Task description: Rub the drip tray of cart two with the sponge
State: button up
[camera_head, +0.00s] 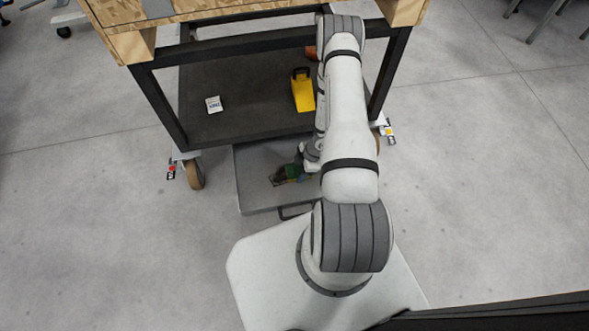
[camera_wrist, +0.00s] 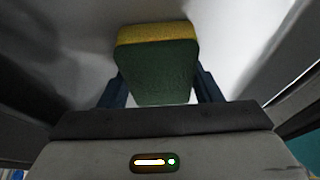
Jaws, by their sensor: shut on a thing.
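My gripper (camera_wrist: 155,92) is shut on the sponge (camera_wrist: 165,70), which has a green side and a yellow side. In the head view the sponge (camera_head: 291,173) shows small and partly hidden by the gripper, over the grey drip tray (camera_head: 256,195). The drip tray juts out from under the cart (camera_head: 250,100) toward me, with a dark handle on its front edge. My arm covers the right part of the tray. In the wrist view a pale grey surface lies behind the sponge. I cannot tell whether the sponge touches the tray.
On the cart's dark lower shelf lie a small white packet (camera_head: 214,104) and a yellow object (camera_head: 303,90). The cart has a wooden top (camera_head: 128,30), dark legs and casters (camera_head: 195,174).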

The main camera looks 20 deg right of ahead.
jog(key=shift+s+d+f, duration=0.1)
jog(key=shift+d+f, duration=0.1)
jog(key=shift+a+r+p, duration=0.1)
jog(key=shift+r+p, duration=2.35)
jog(key=shift+r, duration=0.55)
jog(key=shift+r, duration=0.1)
jog(key=shift+r+p, duration=1.2)
jog(key=shift+r, duration=0.2)
